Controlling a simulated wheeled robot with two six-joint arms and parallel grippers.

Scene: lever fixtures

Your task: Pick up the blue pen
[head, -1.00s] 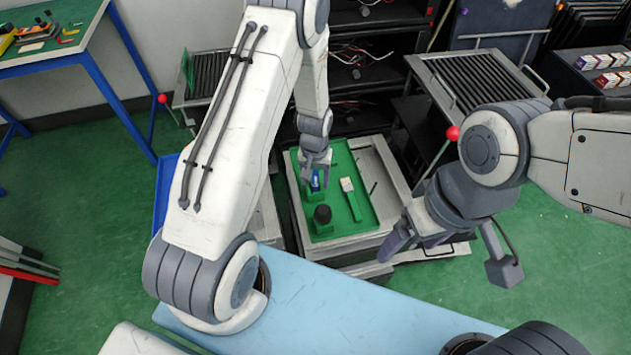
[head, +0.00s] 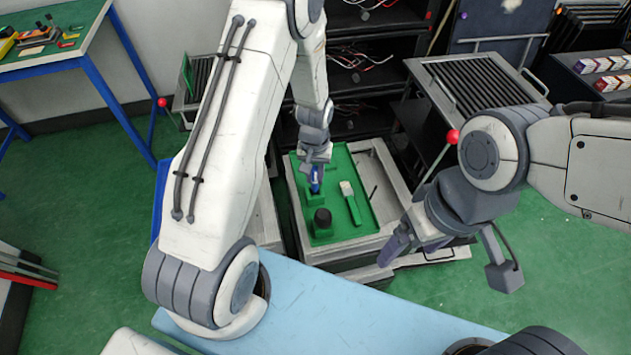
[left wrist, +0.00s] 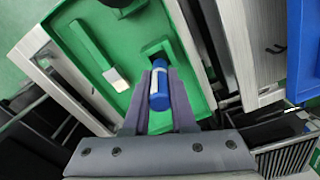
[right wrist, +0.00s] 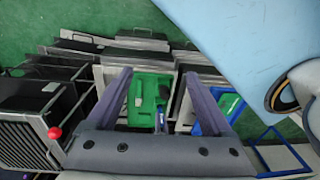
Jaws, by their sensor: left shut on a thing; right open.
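The blue pen (left wrist: 158,84), with a pale band, stands upright between the fingers of my left gripper (left wrist: 161,76) in the left wrist view. The left gripper (head: 315,166) is shut on it. In the head view the pen (head: 315,181) shows just below the fingers, over a small green holder (head: 309,195) on a green tray. I cannot tell whether the pen's lower end is still in the holder. My right gripper (head: 450,258) is open and empty, off to the right of the tray; its spread fingers (right wrist: 158,80) show in the right wrist view.
A red-ball lever (head: 453,136) stands to the right. A light blue surface (head: 330,306) lies in front.

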